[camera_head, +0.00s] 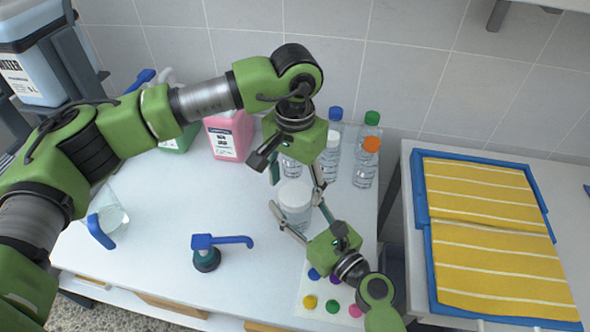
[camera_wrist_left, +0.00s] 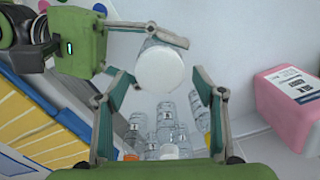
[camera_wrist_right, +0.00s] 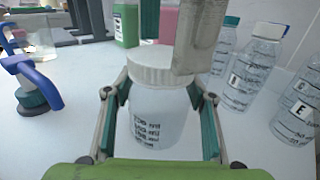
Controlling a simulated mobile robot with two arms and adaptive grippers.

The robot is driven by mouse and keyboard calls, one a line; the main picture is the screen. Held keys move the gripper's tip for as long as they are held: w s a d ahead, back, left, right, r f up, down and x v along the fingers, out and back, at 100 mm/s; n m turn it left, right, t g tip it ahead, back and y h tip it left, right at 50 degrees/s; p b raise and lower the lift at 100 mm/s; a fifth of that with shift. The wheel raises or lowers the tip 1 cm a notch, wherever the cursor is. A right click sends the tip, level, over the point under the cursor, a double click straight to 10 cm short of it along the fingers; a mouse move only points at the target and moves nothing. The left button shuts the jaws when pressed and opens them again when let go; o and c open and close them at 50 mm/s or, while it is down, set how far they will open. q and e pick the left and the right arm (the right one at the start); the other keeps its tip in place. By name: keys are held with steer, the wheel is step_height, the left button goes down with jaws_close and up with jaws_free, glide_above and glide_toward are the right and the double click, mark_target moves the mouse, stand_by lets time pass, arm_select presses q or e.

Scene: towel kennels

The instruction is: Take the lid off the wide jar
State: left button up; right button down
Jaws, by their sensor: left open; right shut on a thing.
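The wide jar (camera_head: 296,214) is clear with dark print and stands upright on the white table; its ribbed white lid (camera_wrist_right: 158,66) is on it. My right gripper (camera_wrist_right: 158,100) is shut on the jar's body from the side, a finger on each side. My left gripper (camera_wrist_left: 162,78) is open above the jar, pointing down, with the round lid (camera_wrist_left: 160,68) showing between its fingertips. In the right wrist view one left finger hides part of the lid's right side. I cannot tell whether it touches the lid.
Several clear bottles (camera_head: 364,162) with coloured caps stand just behind the jar. A pink jug (camera_head: 229,135) is at the back. A blue-topped pump (camera_head: 206,254) stands left of the jar. A blue tray with yellow striped towels (camera_head: 485,195) lies at right.

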arm_select(q)
steer(key=shift+f, duration=0.75)
